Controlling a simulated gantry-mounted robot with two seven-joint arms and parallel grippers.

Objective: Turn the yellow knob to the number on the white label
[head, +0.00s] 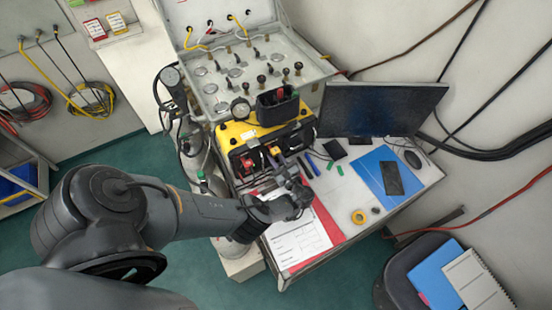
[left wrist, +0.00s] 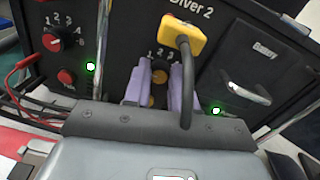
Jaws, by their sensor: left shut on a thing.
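The yellow knob (left wrist: 158,76) is on the black panel under "Diver 2", below the printed numbers 1, 2 and 3. My left gripper (left wrist: 160,66) has its purple fingers on both sides of the knob and is shut on it. The fingers hide part of the knob and its dial, and I cannot tell which number it points to. In the head view my left gripper (head: 284,178) reaches the front of the yellow-topped case (head: 233,134). A small white label (head: 248,134) shows on the case top, too small to read. My right gripper is out of view.
A red knob (left wrist: 54,41) is to the left and a battery handle (left wrist: 244,91) to the right. A monitor (head: 382,108) stands right of the case.

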